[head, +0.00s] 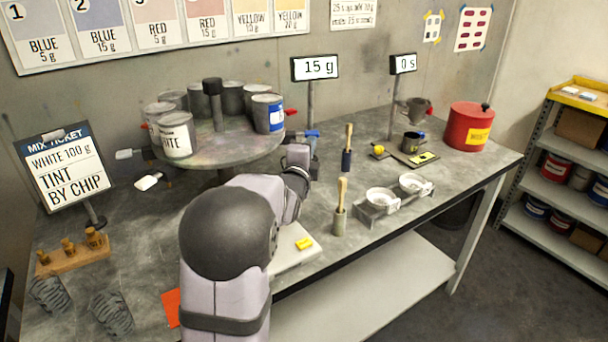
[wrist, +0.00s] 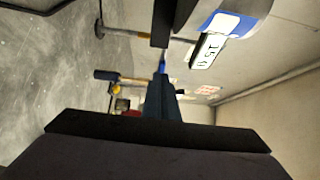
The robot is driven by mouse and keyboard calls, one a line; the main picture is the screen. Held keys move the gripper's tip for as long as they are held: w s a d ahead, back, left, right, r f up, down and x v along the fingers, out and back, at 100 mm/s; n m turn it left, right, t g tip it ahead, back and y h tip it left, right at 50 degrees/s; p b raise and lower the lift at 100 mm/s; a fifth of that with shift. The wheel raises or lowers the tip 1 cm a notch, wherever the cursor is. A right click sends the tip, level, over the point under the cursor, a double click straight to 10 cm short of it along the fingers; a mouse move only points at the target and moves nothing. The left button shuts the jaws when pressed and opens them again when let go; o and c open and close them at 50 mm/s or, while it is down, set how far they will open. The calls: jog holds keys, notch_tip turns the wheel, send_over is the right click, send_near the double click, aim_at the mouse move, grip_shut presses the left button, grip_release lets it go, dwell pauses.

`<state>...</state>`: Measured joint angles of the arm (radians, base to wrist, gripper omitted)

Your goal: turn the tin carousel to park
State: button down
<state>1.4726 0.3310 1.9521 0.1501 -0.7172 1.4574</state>
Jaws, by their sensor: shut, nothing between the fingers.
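The tin carousel (head: 222,148) is a round, stained turntable at the back left of the bench, with several grey tins around a dark-topped centre post (head: 212,88). A white-labelled tin (head: 177,138) is at its front left. A blue-labelled tin (head: 268,113) is at its right edge and shows close up in the wrist view (wrist: 235,22). My gripper (head: 311,136) is shut and empty, just right of the carousel rim. Its narrow fingers show in the wrist view (wrist: 163,75); I cannot tell whether they touch the carousel. No park mark is discernible.
The scale display (head: 315,68) stands behind my gripper. Two brushes (head: 341,208), a cup holder (head: 390,203) and a red waste can (head: 469,127) are to the right. A ticket stand (head: 66,177) and wooden rack (head: 74,256) are left.

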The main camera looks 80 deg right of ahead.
jog(key=s+a+b, duration=0.3)
jog(key=a, duration=0.9)
jog(key=shift+s+a+b, duration=0.15)
jog(key=shift+a+b, duration=0.1)
jog(key=shift+b, duration=0.05)
